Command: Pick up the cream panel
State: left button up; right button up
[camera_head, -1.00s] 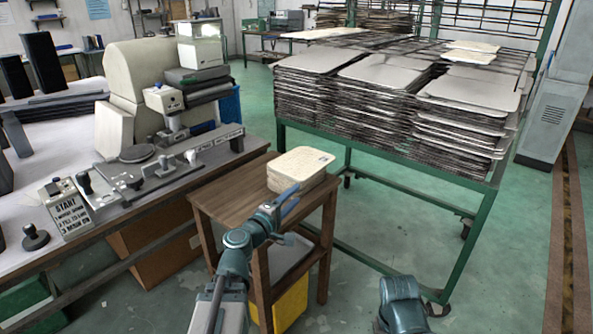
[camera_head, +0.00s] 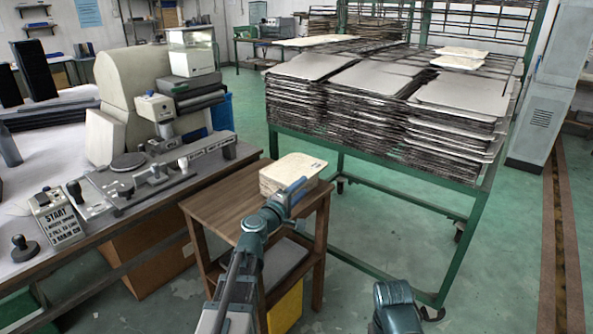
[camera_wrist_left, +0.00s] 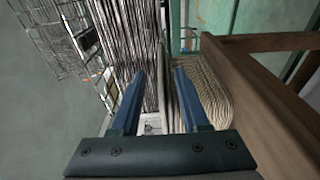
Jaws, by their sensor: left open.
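A stack of cream panels (camera_head: 285,168) lies on a small wooden table in the head view. Its layered edges (camera_wrist_left: 208,90) show in the left wrist view, to the right of my fingers. Two more cream panels (camera_head: 466,52) lie on top of the metal trays at the back right; I cannot tell which panel is meant.
The wooden table (camera_head: 225,205) has bare room left of the stack. A green rack (camera_head: 400,172) holding many grey trays (camera_head: 370,75) stands close behind and right. A workbench with a machine (camera_head: 150,175) is at the left. Open floor lies at the right.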

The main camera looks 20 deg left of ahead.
aim_at(310, 177)
pick_arm(q)
jog(key=x, duration=0.5)
jog(key=shift+w+a, duration=0.15)
jog(key=shift+a, duration=0.15)
jog(key=shift+c, duration=0.3)
grip_shut()
